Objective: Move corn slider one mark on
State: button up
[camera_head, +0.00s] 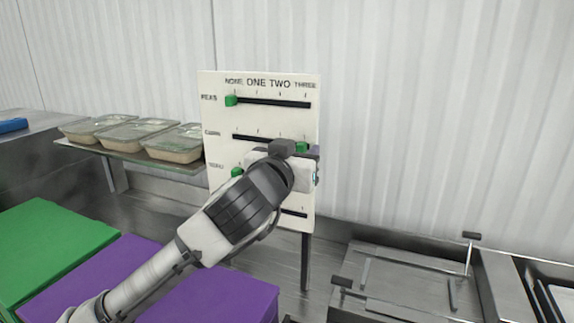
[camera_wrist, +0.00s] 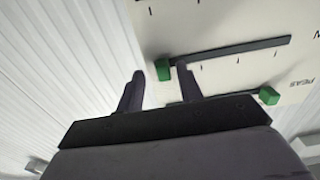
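A white upright board (camera_head: 222,120) carries horizontal dark slots with green sliders, under the heads NONE, ONE, TWO and THREE. The corn slider (camera_head: 302,147) is a green block near the right end of the second slot, about at the THREE mark. In the wrist view the board looks turned over, and the corn slider (camera_wrist: 163,70) is at the left end of its slot. My gripper (camera_wrist: 160,82) is open, with its fingers either side of that slider and clear gaps beside it. Contact is not visible. My gripper (camera_head: 300,152) covers part of the board in the head view.
The peas slider (camera_head: 231,100) is at NONE; another green slider (camera_head: 237,171) is at the left below. Several food-filled trays (camera_head: 175,143) stand on a shelf at left. Green (camera_head: 50,240) and purple (camera_head: 220,298) boxes are in front. Steel equipment (camera_head: 405,285) is at right.

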jog(key=b+v, duration=0.3)
jog(key=v, duration=1)
jog(key=shift+b, duration=0.4)
